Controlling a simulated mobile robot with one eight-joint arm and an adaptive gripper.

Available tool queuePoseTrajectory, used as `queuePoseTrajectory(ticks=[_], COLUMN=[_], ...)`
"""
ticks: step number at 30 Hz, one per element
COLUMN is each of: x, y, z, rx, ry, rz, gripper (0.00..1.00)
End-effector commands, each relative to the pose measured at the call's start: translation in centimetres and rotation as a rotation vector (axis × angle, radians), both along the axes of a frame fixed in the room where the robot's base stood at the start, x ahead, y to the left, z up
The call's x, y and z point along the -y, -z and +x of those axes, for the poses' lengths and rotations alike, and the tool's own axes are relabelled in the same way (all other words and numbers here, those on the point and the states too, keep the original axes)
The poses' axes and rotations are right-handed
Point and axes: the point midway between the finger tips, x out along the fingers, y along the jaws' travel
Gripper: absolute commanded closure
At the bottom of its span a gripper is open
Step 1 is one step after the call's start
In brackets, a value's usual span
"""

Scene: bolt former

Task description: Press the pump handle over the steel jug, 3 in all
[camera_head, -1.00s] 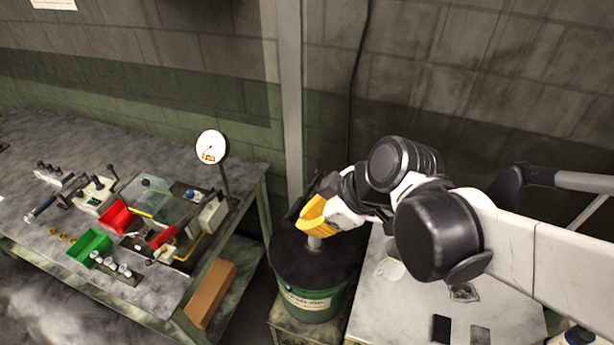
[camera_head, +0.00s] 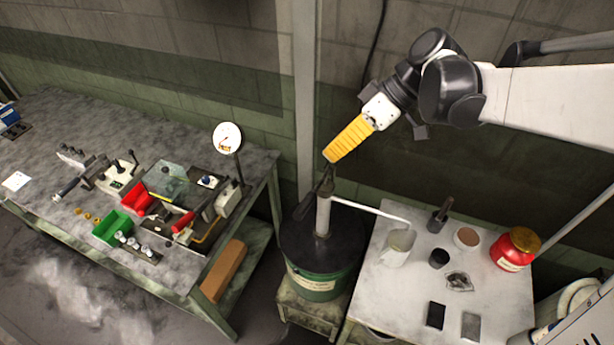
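The hand pump (camera_head: 323,215) stands upright in the lid of a green drum, its pale spout (camera_head: 370,209) reaching right to above the steel jug (camera_head: 397,247). The jug stands on a light table; its contents cannot be made out. The dark pump handle (camera_head: 327,180) is at the pump's top, partly hidden. My gripper (camera_head: 329,158), with its yellow fingers, comes down from the upper right, its tip just above or at the handle. Contact cannot be made out. The fingers show as one yellow block, so their opening cannot be told.
The light table (camera_head: 385,290) also holds a red jar (camera_head: 515,248), a small black pot (camera_head: 438,258), a round dish (camera_head: 467,238) and flat dark pieces. A workbench (camera_head: 150,275) with a dial gauge (camera_head: 227,138) and bins is left. A post stands behind the drum.

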Motion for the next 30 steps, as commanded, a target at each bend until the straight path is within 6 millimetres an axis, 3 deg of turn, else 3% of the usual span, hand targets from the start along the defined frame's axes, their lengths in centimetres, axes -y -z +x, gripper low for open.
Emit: queuePoseTrajectory(ticks=[7, 19, 24, 30], x=[-1.3, -6.4, -5.9, -5.8], y=[1.7, 8.3, 10.6, 11.6], z=[-0.1, -0.5, -1.4, -1.9], rx=[0.001, 0.002, 0.001, 0.001], ry=[-0.002, -0.003, 0.001, 0.001], rz=[-0.001, -0.001, 0.000, 0.000], gripper=[1.00, 1.00, 1.00, 1.00])
